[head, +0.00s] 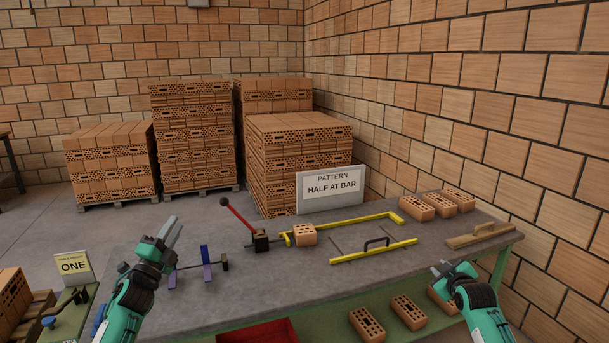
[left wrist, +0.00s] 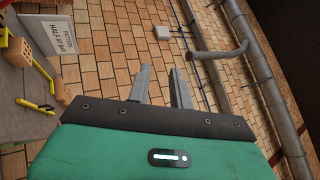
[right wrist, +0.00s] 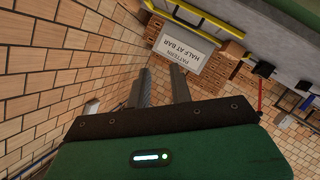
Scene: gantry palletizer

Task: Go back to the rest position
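My left gripper (head: 170,232) is raised over the left end of the grey table (head: 290,280), fingers pointing up and away. In the left wrist view its two fingers (left wrist: 161,78) stand apart with nothing between them. My right gripper (head: 441,268) is over the right front part of the table. In the right wrist view its fingers (right wrist: 162,78) are also apart and empty. One brick (head: 304,235) sits against the yellow bar frame (head: 345,220) on the table, clear of both grippers.
Several bricks (head: 436,205) stand at the table's back right beside a wooden float (head: 478,235). A yellow bar with a handle (head: 373,251), a red lever (head: 238,214) and a blue-ended tool (head: 206,264) lie on the table. More bricks (head: 366,323) and a red tray (head: 258,333) are on the green lower shelf.

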